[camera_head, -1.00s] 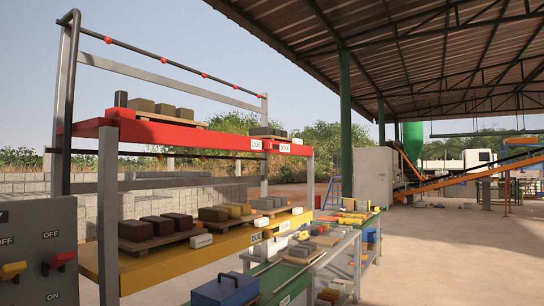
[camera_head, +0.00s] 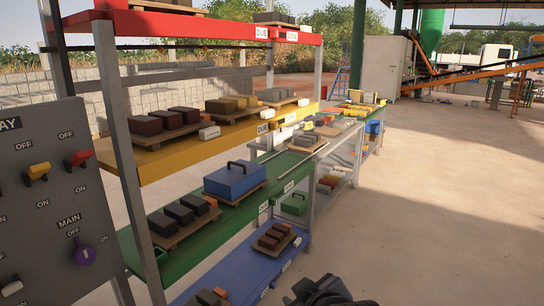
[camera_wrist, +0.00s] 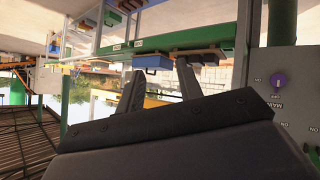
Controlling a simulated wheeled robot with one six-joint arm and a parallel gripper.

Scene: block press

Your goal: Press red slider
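The red slider (camera_head: 78,158) is on the grey control panel (camera_head: 45,225) at the left of the head view. It sits on a dark slot, near its upper OFF label. In the wrist view the panel (camera_wrist: 290,100) is at the right edge, rolled over, and I cannot make out the red slider there. My gripper (camera_wrist: 158,78) shows two dark fingers apart with nothing between them. Part of my arm shows at the bottom of the head view, well to the right of the panel.
A yellow slider (camera_head: 37,172) is left of the red one, and a purple MAIN knob (camera_head: 84,252) is below. A rack with red, yellow, green (camera_head: 215,222) and blue shelves holding blocks stands right of the panel. The concrete floor (camera_head: 440,200) at right is clear.

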